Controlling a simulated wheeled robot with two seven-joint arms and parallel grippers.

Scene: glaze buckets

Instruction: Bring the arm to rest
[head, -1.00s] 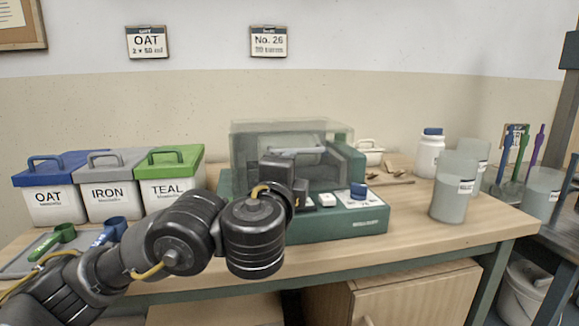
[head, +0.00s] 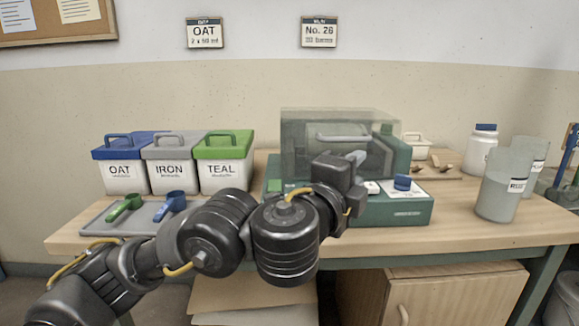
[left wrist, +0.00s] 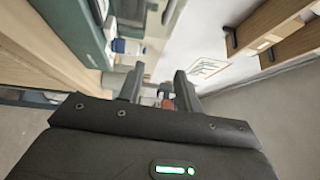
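My left arm comes in from the left in the head view, bent in front of the bench. Its left gripper (head: 357,157) is in front of the green machine (head: 408,208) with the clear hood (head: 300,135), and hides part of it. In the left wrist view the two fingers of this gripper (left wrist: 159,88) stand apart with nothing held between them. I cannot tell from the head view how far the fingers are from the hood. My right gripper is in no view.
Lidded bins OAT (head: 123,178), IRON (head: 172,177) and TEAL (head: 224,175) stand at the left. A grey tray (head: 100,228) holds a green scoop (head: 125,206) and a blue scoop (head: 170,205). A grey beaker (head: 500,190) and a white jar (head: 480,152) stand at the right.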

